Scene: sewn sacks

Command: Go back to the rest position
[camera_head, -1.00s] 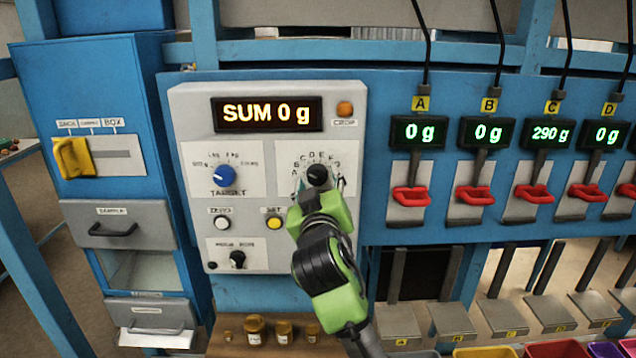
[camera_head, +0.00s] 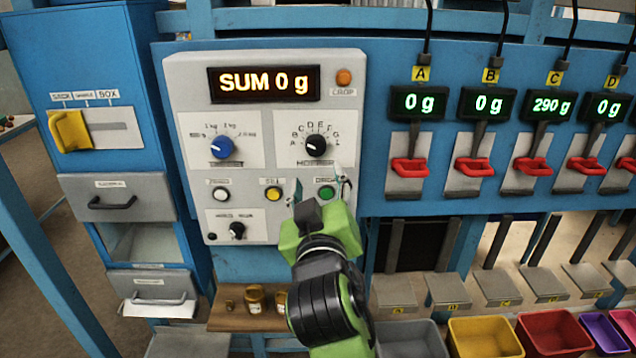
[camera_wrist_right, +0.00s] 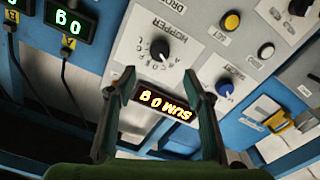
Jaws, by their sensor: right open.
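My right gripper (camera_head: 320,190) is in front of the lower right of the grey control panel (camera_head: 185,105), near the green button (camera_head: 326,193). Its two fingers stand apart with nothing between them, and the right wrist view shows them (camera_wrist_right: 162,95) framing the panel's display. The black hopper knob (camera_head: 316,146) is in full view above the gripper, clear of it. The blue target knob (camera_head: 221,147) is to its left. The display (camera_head: 264,84) reads SUM 0 g. My left gripper is not in view.
Red handles (camera_head: 409,167) hang under small displays A to D on the right; C reads 290 g. Coloured bins (camera_head: 485,337) stand below. A blue cabinet with a yellow lever (camera_head: 69,131) is on the left. Jars (camera_head: 255,298) stand on a wooden shelf below the panel.

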